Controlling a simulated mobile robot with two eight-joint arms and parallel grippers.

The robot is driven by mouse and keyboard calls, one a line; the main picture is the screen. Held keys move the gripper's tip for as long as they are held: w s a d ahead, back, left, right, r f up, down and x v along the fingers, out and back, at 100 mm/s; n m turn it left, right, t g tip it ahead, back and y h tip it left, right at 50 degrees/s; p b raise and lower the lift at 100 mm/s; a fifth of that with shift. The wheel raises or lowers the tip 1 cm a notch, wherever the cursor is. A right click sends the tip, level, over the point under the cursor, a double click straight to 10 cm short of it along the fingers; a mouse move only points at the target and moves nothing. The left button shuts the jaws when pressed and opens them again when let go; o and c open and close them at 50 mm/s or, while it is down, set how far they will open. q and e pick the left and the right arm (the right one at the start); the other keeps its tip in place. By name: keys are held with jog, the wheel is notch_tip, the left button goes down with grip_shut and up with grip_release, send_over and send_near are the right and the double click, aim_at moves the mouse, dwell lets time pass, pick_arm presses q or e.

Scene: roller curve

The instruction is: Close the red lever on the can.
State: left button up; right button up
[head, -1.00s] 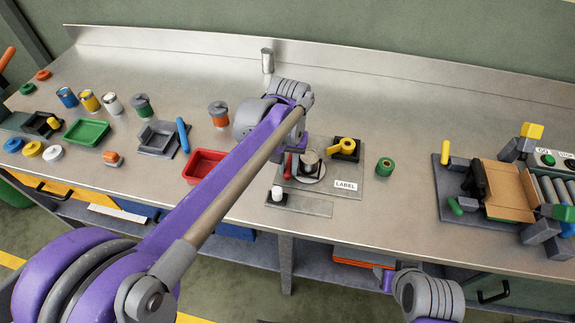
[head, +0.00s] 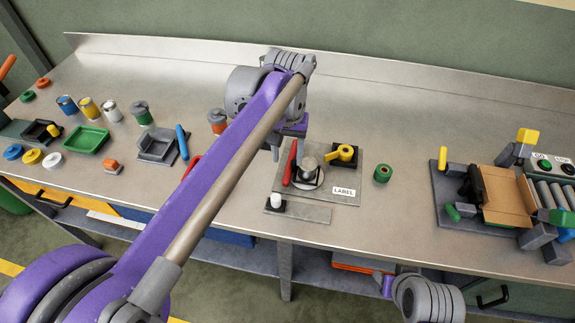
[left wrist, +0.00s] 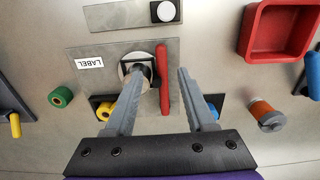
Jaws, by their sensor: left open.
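My left gripper (head: 288,146) is open just above and behind the lever. In the left wrist view, the red lever (left wrist: 163,78) lies between the two spread fingers of the gripper (left wrist: 158,72), nearer the left fingertip in depth order unclear. The left finger partly covers the can (left wrist: 138,72). Neither finger visibly touches the lever. Of my right arm, only the wrist shows at the bottom; its fingers are not discernible.
A white button block (head: 276,203) is in front. A red tray (left wrist: 281,41) lies beside the plate.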

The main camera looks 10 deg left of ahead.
pick_arm(q)
jog(key=shift+r, duration=1.6)
jog(key=s+a+f+t+p, duration=0.1)
jog(key=s+a+f+t, duration=0.1)
jog(key=s+a+f, duration=0.2)
jog(key=s+a+f+t, duration=0.3)
jog(key=s+f, duration=0.7)
jog(key=s, duration=0.5)
jog(key=shift+a+p, duration=0.4)
jog(key=shift+a, duration=0.3)
